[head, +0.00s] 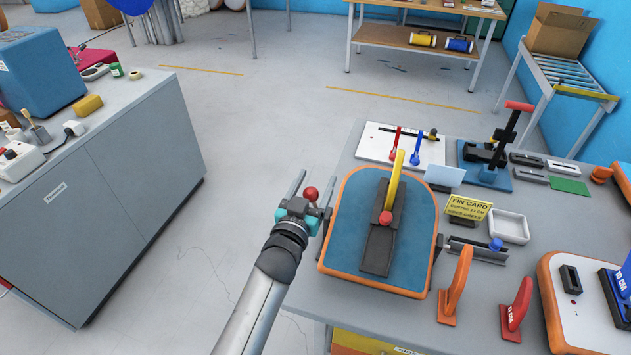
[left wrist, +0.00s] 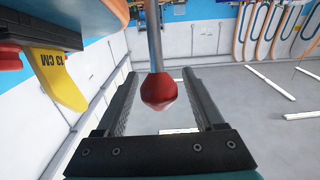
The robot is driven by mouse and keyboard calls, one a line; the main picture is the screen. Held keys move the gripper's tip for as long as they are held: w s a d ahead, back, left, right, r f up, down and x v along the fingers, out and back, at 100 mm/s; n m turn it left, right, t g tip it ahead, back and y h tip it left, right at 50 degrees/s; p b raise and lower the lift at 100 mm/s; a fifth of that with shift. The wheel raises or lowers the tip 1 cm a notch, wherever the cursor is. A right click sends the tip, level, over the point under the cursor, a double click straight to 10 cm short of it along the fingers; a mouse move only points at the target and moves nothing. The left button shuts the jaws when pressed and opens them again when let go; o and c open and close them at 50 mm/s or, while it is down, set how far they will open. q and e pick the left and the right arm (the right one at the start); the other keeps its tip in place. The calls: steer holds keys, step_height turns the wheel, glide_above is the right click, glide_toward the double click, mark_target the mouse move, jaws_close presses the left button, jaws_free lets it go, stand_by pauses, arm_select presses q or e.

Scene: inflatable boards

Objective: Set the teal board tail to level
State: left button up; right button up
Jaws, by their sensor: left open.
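The teal board tail (head: 345,225) has an orange rim and sits at the left end of the grey bench. A yellow fin (head: 395,178) stands in its dark centre strip, with a red knob (head: 386,217) beside the fin's base. The fin also shows upside down in the left wrist view (left wrist: 62,85). My left gripper (head: 312,188) is open beside the board's left edge. I cannot tell the board's exact tilt. My right gripper is out of view.
An orange fin (head: 456,288) and a red fin (head: 517,310) stand right of the board. A yellow fin card (head: 467,207) and a white tray (head: 508,226) are behind them. A grey cabinet (head: 125,190) stands left, with open floor between.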

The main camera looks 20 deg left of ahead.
arm_select(q)
steer(key=shift+w, duration=0.25)
steer(key=shift+c, duration=0.3)
jaws_close()
stand_by(1.0)
